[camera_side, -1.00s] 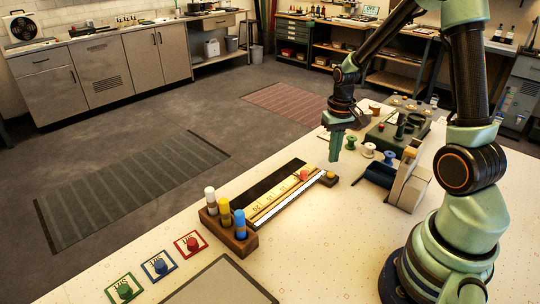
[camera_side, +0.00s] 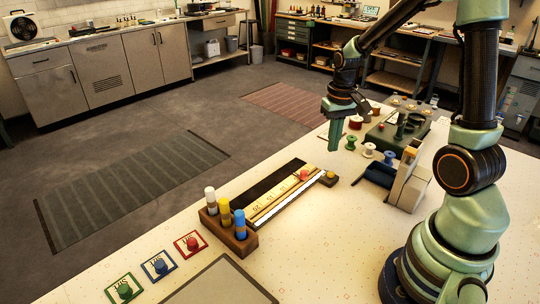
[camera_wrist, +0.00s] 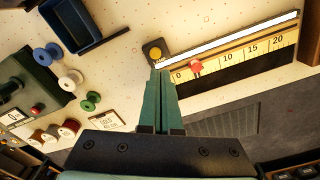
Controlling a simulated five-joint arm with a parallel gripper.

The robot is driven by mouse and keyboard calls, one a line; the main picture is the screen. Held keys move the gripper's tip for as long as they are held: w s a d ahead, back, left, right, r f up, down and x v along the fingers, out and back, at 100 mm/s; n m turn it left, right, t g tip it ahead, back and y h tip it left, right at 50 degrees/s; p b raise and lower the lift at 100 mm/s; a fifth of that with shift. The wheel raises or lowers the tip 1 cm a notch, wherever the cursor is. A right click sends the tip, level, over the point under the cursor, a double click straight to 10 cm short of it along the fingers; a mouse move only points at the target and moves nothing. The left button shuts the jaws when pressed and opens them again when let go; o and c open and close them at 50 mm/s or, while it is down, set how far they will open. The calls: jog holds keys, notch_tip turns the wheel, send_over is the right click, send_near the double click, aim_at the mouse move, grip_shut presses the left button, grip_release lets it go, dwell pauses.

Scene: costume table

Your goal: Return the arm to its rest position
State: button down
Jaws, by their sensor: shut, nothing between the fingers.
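My gripper (camera_side: 335,136) is shut and empty, its green fingers pointing down above the far edge of the table. In the wrist view its fingers (camera_wrist: 161,88) are pressed together, with nothing between them. The fingertips are in the air near the zero end of a measuring board (camera_side: 282,196), which also shows in the wrist view (camera_wrist: 240,57). My arm is raised and reaches out over the table from its base at the right.
A red knob (camera_side: 303,175) and a yellow knob (camera_side: 331,174) sit by the board. Thread spools (camera_side: 368,150), a blue tray (camera_side: 379,174) and a green machine (camera_side: 398,130) stand right of my gripper.

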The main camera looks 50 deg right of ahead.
jog(key=s+a+r+n+t, duration=0.2)
jog(key=a+r, duration=0.5)
jog(key=s+a+r+n+t, duration=0.3)
jog(key=a+r, duration=0.3)
jog(key=a, duration=0.2)
jog(key=shift+r+n, duration=0.3)
jog(key=shift+r, duration=0.1)
